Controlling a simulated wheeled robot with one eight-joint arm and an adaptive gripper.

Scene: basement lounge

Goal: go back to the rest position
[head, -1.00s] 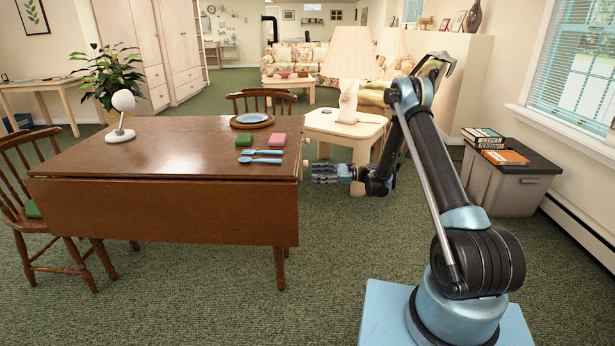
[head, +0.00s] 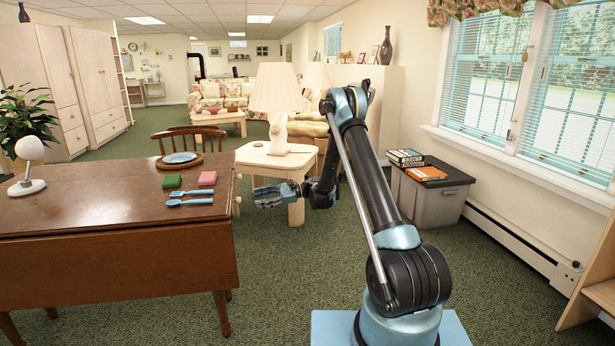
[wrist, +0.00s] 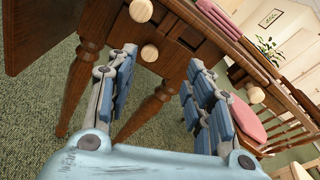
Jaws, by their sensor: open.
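My gripper (head: 270,195) is at the end of my folded arm, to the right of the brown wooden table (head: 110,265) and at about the height of its side. In the wrist view my gripper (wrist: 160,95) has its two blue-padded fingers spread apart with nothing between them. Beyond the fingers, the wrist view shows the table's side with round wooden knobs (wrist: 149,53) and a turned leg (wrist: 150,112). The gripper appears apart from the table.
A side table (head: 255,157) with a lamp (head: 277,95) stands behind my gripper. A grey bin (head: 432,200) stands right. Carpet is open in front.

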